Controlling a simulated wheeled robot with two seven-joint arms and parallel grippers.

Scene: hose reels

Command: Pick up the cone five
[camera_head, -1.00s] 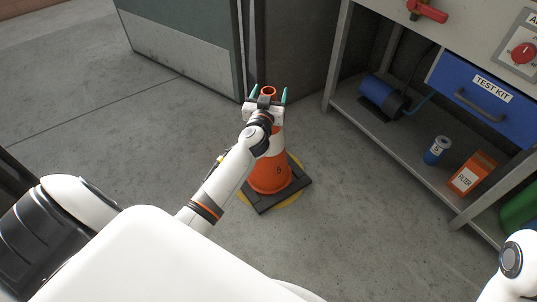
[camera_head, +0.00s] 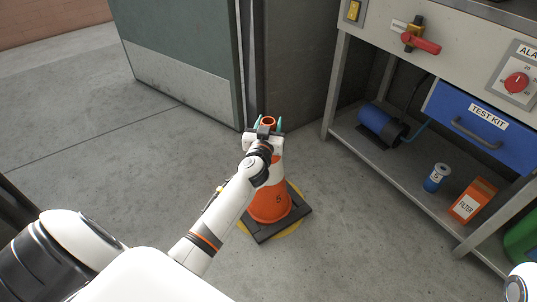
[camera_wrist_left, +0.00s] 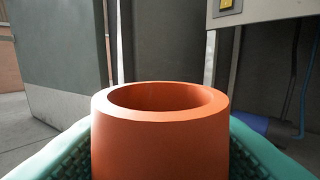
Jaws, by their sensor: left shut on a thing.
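The orange and white cone five (camera_head: 270,205), marked with a 5, stands upright on its dark square base, over a yellow mark on the floor. My left gripper (camera_head: 269,123) is at the cone's open top, with a teal finger on either side. In the left wrist view the orange rim (camera_wrist_left: 160,135) fills the space between the teal fingers, which press against it. The left gripper is shut on the cone's neck. My left wrist hides part of the cone's white band. My right gripper is out of view.
A grey workbench (camera_head: 375,25) stands at the right, with a blue TEST KIT drawer (camera_head: 480,120). Its lower shelf holds a blue cylinder (camera_head: 380,122), a blue can (camera_head: 435,178) and an orange FILTER box (camera_head: 472,200). A green-grey cabinet or door (camera_head: 180,50) is behind. Floor at left is clear.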

